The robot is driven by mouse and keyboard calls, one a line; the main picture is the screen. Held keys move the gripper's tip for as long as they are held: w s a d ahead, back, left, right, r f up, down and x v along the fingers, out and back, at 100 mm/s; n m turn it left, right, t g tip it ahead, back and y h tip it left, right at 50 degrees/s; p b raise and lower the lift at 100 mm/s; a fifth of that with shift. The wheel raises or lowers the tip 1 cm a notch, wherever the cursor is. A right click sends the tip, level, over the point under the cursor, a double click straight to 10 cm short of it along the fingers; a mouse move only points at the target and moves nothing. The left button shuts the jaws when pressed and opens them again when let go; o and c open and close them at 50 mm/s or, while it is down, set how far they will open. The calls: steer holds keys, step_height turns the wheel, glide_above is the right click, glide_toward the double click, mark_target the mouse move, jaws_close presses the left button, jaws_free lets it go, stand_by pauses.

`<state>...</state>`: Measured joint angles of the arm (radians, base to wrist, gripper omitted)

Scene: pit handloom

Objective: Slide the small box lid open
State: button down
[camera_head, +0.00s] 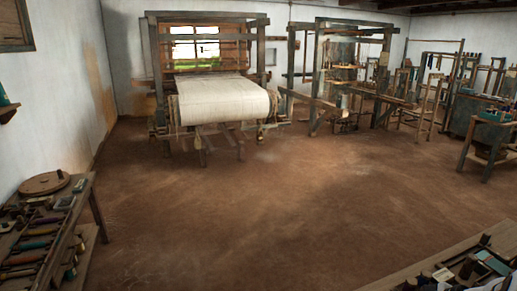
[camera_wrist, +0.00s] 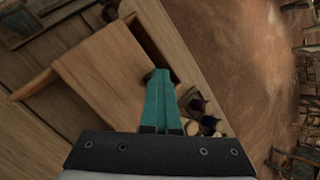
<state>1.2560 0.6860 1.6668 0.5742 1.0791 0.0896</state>
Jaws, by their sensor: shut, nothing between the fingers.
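In the wrist view, a flat brown wooden panel (camera_wrist: 100,75), which looks like the small box lid, fills the area left of my gripper. A raised wooden strip (camera_wrist: 35,85) runs along its left side. A dark gap shows between the panel's upper right edge and a wooden rim (camera_wrist: 165,40). My gripper (camera_wrist: 159,74) has teal fingers pressed together, with nothing between them. Its tips are over the panel's right edge, beside a small dark spot. I cannot tell whether they touch it. My gripper is not in the head view.
Several small round items (camera_wrist: 205,115) lie right of my fingers. Brown floor (camera_wrist: 245,60) is beyond the rim. In the head view, a cluttered bench (camera_head: 400,280) stands at lower right, a tool table (camera_head: 85,190) at left, and a loom with white cloth (camera_head: 225,100) at the back.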

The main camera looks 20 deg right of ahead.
steer(key=shift+n+g+h, duration=0.4)
steer(key=shift+g+h, duration=0.4)
steer(key=shift+g, duration=0.1)
steer(key=s+f, duration=0.1)
steer(key=s+d+f, duration=0.1)
steer(key=f, duration=0.1)
steer(key=s+d+f, duration=0.1)
steer(key=shift+s+d+f, duration=0.1)
steer(key=shift+d+f, duration=0.05)
steer(key=shift+f, duration=0.05)
steer(key=c, duration=1.2)
jaws_free()
steer(key=o, duration=0.6)
step_height(320, 180, up, 6)
steer(key=shift+d+f, duration=0.15)
steer(key=shift+f, duration=0.05)
steer(key=shift+r, duration=0.55)
